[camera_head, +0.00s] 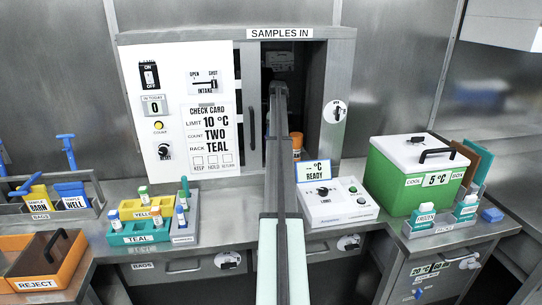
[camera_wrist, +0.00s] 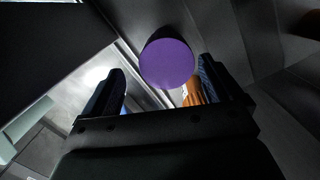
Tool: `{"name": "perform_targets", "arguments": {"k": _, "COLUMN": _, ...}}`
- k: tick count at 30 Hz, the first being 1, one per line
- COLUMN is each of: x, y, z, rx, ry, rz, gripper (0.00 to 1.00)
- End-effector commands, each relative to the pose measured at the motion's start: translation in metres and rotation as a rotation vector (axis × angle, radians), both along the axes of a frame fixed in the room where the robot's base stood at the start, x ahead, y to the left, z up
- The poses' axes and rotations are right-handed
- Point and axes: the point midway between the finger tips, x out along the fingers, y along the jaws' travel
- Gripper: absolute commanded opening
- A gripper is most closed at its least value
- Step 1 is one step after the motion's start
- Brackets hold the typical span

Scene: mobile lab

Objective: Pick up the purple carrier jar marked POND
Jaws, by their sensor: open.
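A purple round top (camera_wrist: 167,63), which looks like the carrier jar's lid, shows in the wrist view. No POND mark is visible there, and the jar's side is mostly hidden. My gripper (camera_wrist: 160,66) is open, with one dark finger to each side of the purple top in the picture. The jar appears beyond or between the fingertips; I cannot tell how deep, and I see no contact. In the head view my arm reaches into the open SAMPLES IN hatch (camera_head: 317,100), and it hides the purple jar and my gripper's fingers.
An orange object (camera_wrist: 190,92) is close by the right finger; an orange jar (camera_head: 297,141) stands at the hatch's right side. The hatch walls are close around my arm. A white control box (camera_head: 340,209), green cool box (camera_head: 412,178) and teal rack (camera_head: 137,238) stand on the bench.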

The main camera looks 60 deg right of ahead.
Motion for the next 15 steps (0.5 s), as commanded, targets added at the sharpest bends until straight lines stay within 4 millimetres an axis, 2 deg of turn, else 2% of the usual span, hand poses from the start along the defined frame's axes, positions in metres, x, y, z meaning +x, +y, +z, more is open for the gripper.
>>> {"name": "perform_targets", "arguments": {"k": 3, "x": 0.002, "y": 0.001, "z": -0.018, "rx": 0.000, "ry": 0.000, "rz": 0.000, "gripper": 0.92}}
{"name": "perform_targets", "arguments": {"k": 11, "x": 0.004, "y": 0.000, "z": -0.031, "rx": -0.001, "ry": 0.000, "rz": 0.001, "gripper": 0.92}}
{"name": "perform_targets", "arguments": {"k": 15, "x": 0.007, "y": -0.004, "z": -0.046, "rx": 0.000, "ry": 0.000, "rz": 0.000, "gripper": 0.92}}
